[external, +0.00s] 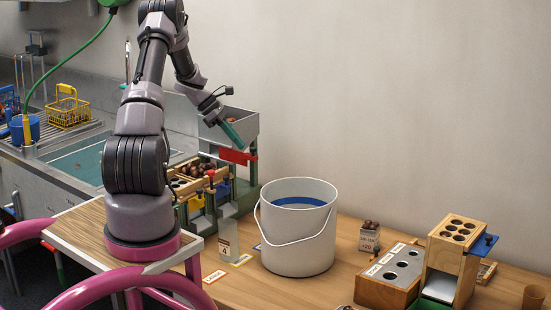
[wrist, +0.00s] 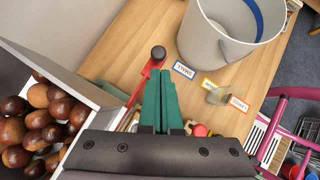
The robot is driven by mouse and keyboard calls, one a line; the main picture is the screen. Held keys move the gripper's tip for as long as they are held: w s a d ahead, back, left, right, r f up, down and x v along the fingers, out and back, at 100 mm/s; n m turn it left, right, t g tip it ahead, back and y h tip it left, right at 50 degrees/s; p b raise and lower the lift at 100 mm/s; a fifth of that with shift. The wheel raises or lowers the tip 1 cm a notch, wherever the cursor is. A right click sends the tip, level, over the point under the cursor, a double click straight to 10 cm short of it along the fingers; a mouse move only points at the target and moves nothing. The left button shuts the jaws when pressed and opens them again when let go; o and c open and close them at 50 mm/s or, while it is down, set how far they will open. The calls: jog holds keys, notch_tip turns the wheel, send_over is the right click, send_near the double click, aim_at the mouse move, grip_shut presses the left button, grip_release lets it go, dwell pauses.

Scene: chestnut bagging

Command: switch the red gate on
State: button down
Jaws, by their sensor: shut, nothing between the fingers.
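The red gate shows in the external view as a red piece (external: 238,157) at the front of the grey metal hopper (external: 240,118). In the wrist view the fingertips (wrist: 161,74) point at the area just below the knob, close beside the red bar. I cannot tell whether they touch it.
Chestnuts (wrist: 40,120) fill the hopper at the left of the wrist view. A white bucket (external: 298,250) stands on the wooden table to the right. A wooden block with holes (external: 390,274) is farther right.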

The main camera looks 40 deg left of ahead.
jog(key=a+f+v, duration=0.1)
jog(key=v, duration=1.1)
jog(key=shift+s, duration=0.2)
